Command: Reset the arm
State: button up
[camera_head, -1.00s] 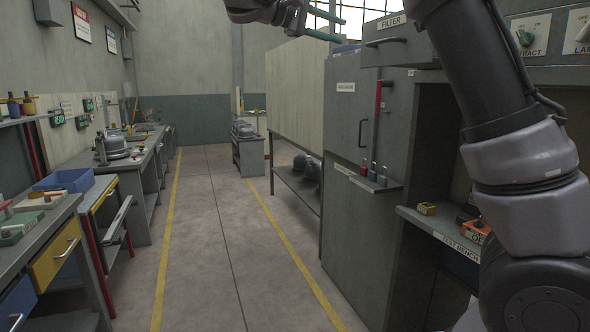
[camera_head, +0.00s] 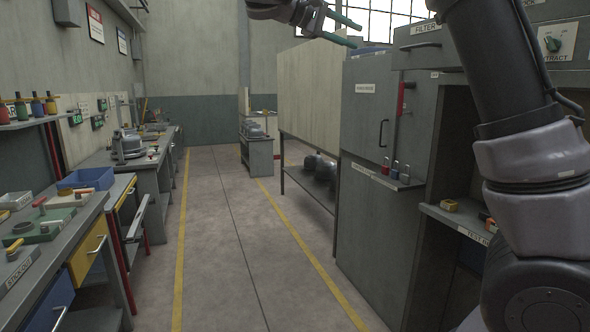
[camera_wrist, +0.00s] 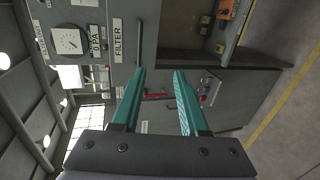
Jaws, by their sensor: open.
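My gripper (camera_head: 341,29) is raised at the top of the head view, with its two teal fingers apart and nothing between them. In the wrist view my gripper (camera_wrist: 158,75) also shows its teal fingers spread and empty. Beyond the fingers, in that tilted view, is the grey cabinet (camera_wrist: 215,95) with the FILTER label (camera_wrist: 117,40). My gripper is in the air and touches nothing that I can see. My arm crosses the right side of the head view.
The grey cabinet (camera_head: 365,235) and a test bench (camera_head: 455,219) stand on the right. Workbenches with a blue bin (camera_head: 87,179) and drawers line the left. A shelf with grey helmet-like domes (camera_head: 322,168) stands beyond the cabinet. The floor aisle (camera_head: 235,230) between yellow lines is clear.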

jog(key=s+d+f+g+y, duration=0.1)
jog(key=s+d+f+y, duration=0.35)
jog(key=d, duration=0.35)
jog(key=s+d+f+g+y, duration=0.1)
jog(key=s+d+f+y, duration=0.2)
jog(key=s+d+f, duration=0.3)
jog(key=s+a+f+m+t+y, duration=0.3)
jog(key=s+f+m+y, duration=0.5)
jog(key=s, duration=0.6)
jog(key=shift+f+t, duration=0.7)
jog(key=shift+f, duration=0.3)
jog(key=shift+s+d+y, duration=0.1)
jog(key=shift+y, duration=0.15)
